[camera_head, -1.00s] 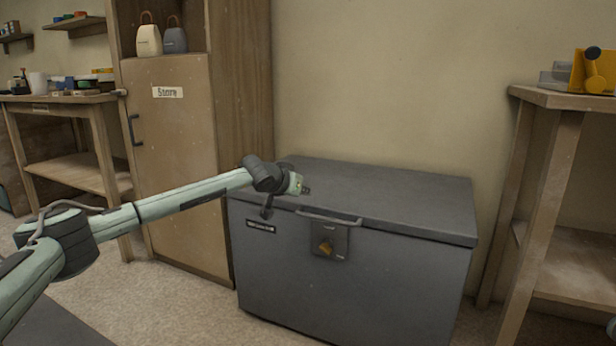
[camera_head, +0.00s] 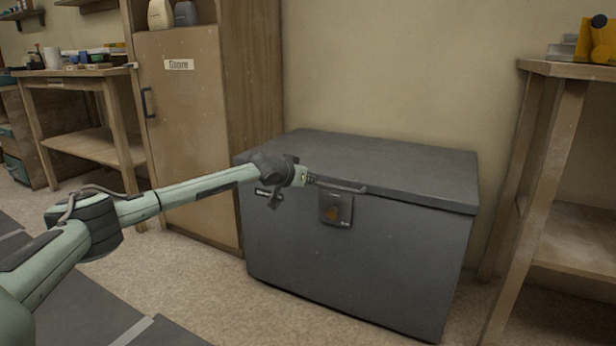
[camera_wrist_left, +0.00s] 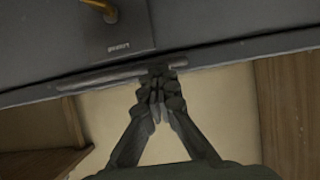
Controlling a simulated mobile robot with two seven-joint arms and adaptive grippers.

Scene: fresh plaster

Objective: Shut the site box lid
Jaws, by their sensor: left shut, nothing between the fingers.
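The grey site box (camera_head: 350,260) stands against the wall in the head view. Its lid (camera_head: 390,165) lies flat along the top of the body, with no clear gap showing. A bar handle (camera_head: 345,188) runs along the lid's front edge, above a latch plate (camera_head: 336,209) with a dull yellow knob. My left gripper (camera_head: 312,180) is shut and empty at the handle's left end. In the left wrist view its closed fingers (camera_wrist_left: 157,92) overlap the handle bar (camera_wrist_left: 105,78); I cannot tell whether they touch it. My right gripper is not in view.
A wooden cabinet (camera_head: 185,130) labelled "Store" stands close on the left of the box. A wooden bench (camera_head: 565,70) with a yellow object stands on the right. A workbench (camera_head: 80,73) is at the far left. The floor (camera_head: 225,295) before the box is clear.

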